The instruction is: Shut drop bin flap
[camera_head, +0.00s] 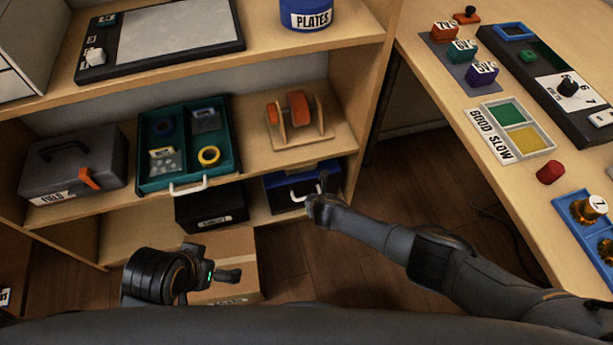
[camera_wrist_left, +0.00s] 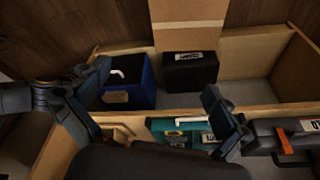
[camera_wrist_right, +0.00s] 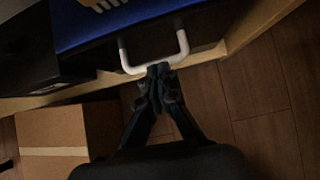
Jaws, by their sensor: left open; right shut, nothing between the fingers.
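The blue drop bin (camera_head: 328,170) stands on the low shelf of the wooden rack, right of a black bin. Its dark flap (camera_head: 282,194) carries a white U-shaped handle (camera_head: 299,196). How far the flap stands open is hard to tell. My right gripper (camera_head: 324,184) is in front of the bin's right part. In the right wrist view its shut, empty fingertips (camera_wrist_right: 158,72) are at the white handle (camera_wrist_right: 124,57); touching or just apart cannot be told. My left gripper (camera_head: 212,262) is open and empty, low in front of the rack. The left wrist view shows the blue bin (camera_wrist_left: 147,84) too.
A black bin (camera_head: 208,212) stands left of the blue one, with a cardboard box (camera_head: 238,252) on the floor before it. A teal tray (camera_head: 146,180), grey toolbox (camera_head: 68,172) and wooden stand (camera_head: 318,142) sit on the shelf above. A workbench (camera_head: 440,85) stands at right.

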